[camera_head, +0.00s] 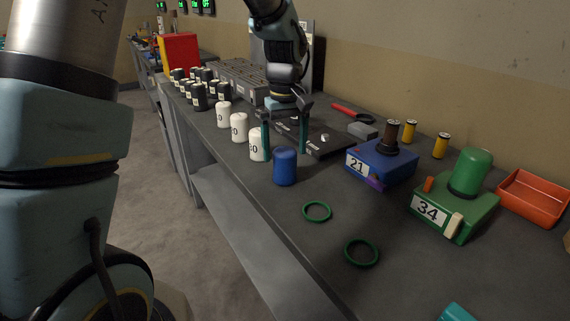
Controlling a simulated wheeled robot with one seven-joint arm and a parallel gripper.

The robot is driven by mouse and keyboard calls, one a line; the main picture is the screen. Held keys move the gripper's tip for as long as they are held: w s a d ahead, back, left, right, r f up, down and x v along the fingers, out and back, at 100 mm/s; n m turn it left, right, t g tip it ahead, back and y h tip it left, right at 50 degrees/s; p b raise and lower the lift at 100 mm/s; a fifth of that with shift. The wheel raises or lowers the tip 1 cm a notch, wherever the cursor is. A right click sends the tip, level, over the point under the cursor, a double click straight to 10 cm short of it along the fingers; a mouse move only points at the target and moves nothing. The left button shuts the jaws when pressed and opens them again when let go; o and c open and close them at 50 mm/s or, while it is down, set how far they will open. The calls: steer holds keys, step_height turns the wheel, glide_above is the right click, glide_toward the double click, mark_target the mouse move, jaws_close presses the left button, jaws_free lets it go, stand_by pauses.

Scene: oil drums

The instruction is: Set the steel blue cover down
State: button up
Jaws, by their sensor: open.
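The blue cover (285,168), a plain cylinder with a rounded top, stands upright on the grey bench near its front edge. My gripper (285,152) points down just above and behind it. Its two dark green fingers are spread apart, one to each side of the cover's top. Nothing shows gripped between them. I cannot tell whether either finger touches the cover.
White numbered canisters (239,127) stand in a row just left of the cover. Several black canisters (199,97) are farther back. Green rings (317,221) lie in front. A blue box marked 21 (391,172), a green box marked 34 (474,222) and an orange tray (543,181) are right.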

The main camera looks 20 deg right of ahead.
step_height(320, 180, up, 7)
steer(key=shift+r+b, duration=0.1)
steer(key=shift+b, duration=0.3)
steer(key=s+a+f, duration=0.1)
steer(key=a+f, duration=0.2)
steer(key=a, duration=0.7)
steer(key=s+a+f+t, duration=0.1)
steer(key=a+f, duration=0.1)
steer(key=a, duration=0.8)
steer(key=s+a+f+m, duration=0.1)
steer(key=s+a+f, duration=0.1)
steer(key=a, duration=0.8)
steer(key=shift+f+t, duration=0.3)
steer(key=shift+f, duration=0.55)
